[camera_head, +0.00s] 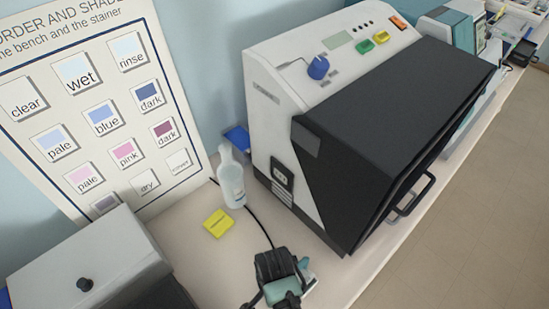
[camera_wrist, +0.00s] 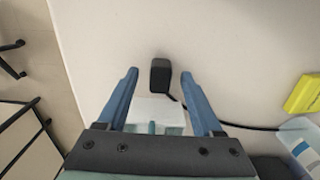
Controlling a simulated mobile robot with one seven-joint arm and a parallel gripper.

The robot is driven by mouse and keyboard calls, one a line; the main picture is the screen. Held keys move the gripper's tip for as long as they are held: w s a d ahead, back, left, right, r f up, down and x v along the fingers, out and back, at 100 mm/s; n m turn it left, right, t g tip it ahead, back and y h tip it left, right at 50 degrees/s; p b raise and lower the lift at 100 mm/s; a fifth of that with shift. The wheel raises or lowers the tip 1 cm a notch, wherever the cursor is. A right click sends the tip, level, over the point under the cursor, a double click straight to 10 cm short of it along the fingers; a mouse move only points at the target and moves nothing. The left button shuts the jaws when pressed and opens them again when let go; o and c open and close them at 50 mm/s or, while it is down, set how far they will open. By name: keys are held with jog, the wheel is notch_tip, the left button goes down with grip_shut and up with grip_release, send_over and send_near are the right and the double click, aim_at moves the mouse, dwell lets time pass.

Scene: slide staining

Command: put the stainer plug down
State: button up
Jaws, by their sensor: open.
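The stainer plug (camera_wrist: 160,76) is a small black block with a black cord, seen in the wrist view against the pale bench top. My gripper (camera_wrist: 159,74) is open, with one blue finger on each side of the plug and a visible gap at both sides. The plug looks to be on the bench, but its exact contact is hard to tell. In the head view my wrist (camera_head: 275,268) hides the plug and the fingers. The slide stainer (camera_head: 290,110) is a large white machine with a dark cover and a socket (camera_head: 282,176) low on its side.
A yellow pad (camera_head: 218,223) and a clear bottle (camera_head: 231,182) stand left of the stainer. A grey-white box (camera_head: 95,258) is at the lower left. A pale block (camera_wrist: 158,112) with a teal part lies between the fingers, nearer the palm. The bench edge is close by.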

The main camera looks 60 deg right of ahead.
jog(key=shift+f, duration=0.5)
grip_shut()
